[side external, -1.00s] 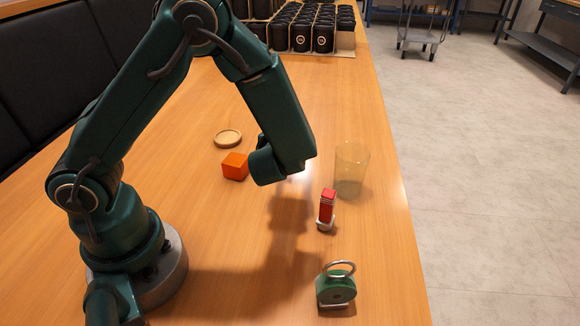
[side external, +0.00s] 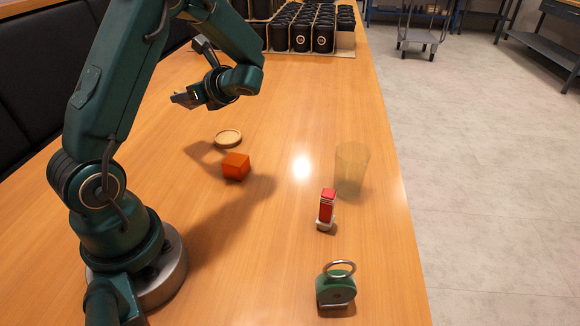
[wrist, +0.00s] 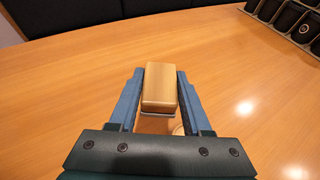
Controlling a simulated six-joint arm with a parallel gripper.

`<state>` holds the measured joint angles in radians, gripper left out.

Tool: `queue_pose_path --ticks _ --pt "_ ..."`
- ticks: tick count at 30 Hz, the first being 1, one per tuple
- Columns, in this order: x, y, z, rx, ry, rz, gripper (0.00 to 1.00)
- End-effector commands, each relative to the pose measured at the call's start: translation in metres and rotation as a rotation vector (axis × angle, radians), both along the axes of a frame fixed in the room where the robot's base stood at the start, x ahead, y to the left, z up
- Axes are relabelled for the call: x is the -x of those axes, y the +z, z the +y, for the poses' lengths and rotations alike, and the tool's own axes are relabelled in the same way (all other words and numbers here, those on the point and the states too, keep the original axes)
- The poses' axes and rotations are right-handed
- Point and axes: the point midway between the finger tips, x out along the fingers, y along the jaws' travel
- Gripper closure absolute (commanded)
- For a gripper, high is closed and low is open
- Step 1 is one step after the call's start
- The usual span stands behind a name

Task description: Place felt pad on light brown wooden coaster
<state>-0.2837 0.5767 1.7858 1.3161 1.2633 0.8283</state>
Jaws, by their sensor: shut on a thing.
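The light brown wooden coaster (side external: 228,138) is a round disc lying flat on the table, left of the middle in the side view. My gripper (side external: 184,99) is raised above the table, up and to the left of the coaster in the side view. In the wrist view its blue fingers are shut on a tan block with a thin grey layer beneath, which I take as the felt pad (wrist: 160,84). The pad's underside is hidden.
An orange cube (side external: 236,166) sits close to the coaster. A clear amber cup (side external: 351,168), a red stamp-like object (side external: 327,206) and a green ringed object (side external: 336,288) stand to the right. A tray of black jars (side external: 316,34) is at the back.

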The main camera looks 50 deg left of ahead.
Motion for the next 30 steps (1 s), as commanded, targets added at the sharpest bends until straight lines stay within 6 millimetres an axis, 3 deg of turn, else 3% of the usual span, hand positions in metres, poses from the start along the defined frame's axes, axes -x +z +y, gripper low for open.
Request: queue_pose_path --ticks 3,9,21,30 --pt "0.023 0.000 0.019 -0.001 0.102 -0.001 1.00" --pt "0.032 -0.003 0.027 0.000 0.154 0.001 1.00" --pt "-0.031 -0.044 0.006 -0.001 0.151 0.001 1.00" --pt "-0.065 -0.065 -0.005 -0.001 0.154 0.000 1.00"
